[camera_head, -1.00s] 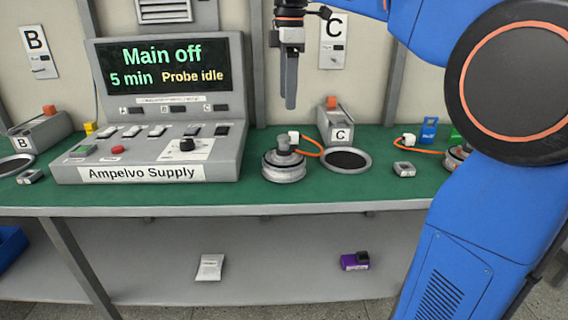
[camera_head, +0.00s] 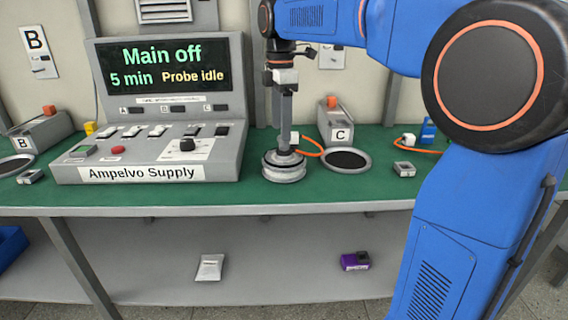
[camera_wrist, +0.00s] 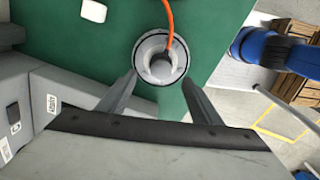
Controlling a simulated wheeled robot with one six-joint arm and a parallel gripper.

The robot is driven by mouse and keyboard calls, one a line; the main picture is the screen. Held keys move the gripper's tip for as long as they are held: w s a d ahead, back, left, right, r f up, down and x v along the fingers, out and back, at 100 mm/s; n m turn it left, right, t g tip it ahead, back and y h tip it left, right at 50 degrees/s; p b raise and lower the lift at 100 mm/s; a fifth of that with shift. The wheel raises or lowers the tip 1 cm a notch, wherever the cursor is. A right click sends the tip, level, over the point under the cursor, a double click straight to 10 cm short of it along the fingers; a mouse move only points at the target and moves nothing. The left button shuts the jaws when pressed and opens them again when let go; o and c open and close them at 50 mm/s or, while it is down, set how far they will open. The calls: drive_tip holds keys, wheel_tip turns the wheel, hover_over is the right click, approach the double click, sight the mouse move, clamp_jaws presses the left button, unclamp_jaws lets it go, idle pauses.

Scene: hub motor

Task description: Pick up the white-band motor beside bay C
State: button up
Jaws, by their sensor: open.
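The white-band motor (camera_head: 284,170) stands upright on the green bench top, left of the round dark pad of bay C (camera_head: 346,160). An orange cable with a white plug (camera_head: 294,138) runs beside it. My gripper (camera_head: 284,146) points down over the motor, its fingers overlapping the motor's top in the head view. In the wrist view the motor (camera_wrist: 161,58) shows from above, with its grey centre post, and the open fingers of my gripper (camera_wrist: 162,88) lie on its left and right. Nothing is held. Whether the fingers touch the motor cannot be told.
The Ampelvo Supply console (camera_head: 150,110) stands close on the left and its screen reads Main off. The bay C box (camera_head: 335,122) stands behind the pad. A small grey block (camera_head: 404,169) lies to the right. The bench's front edge is clear.

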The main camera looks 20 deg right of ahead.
sight(283, 143)
drive_tip(key=shift+d+f, duration=0.15)
drive_tip(key=shift+f, duration=1.5)
drive_tip(key=shift+d+f, duration=0.15)
drive_tip(key=shift+f, duration=1.5)
drive_tip(key=shift+r, duration=0.1)
clamp_jaws()
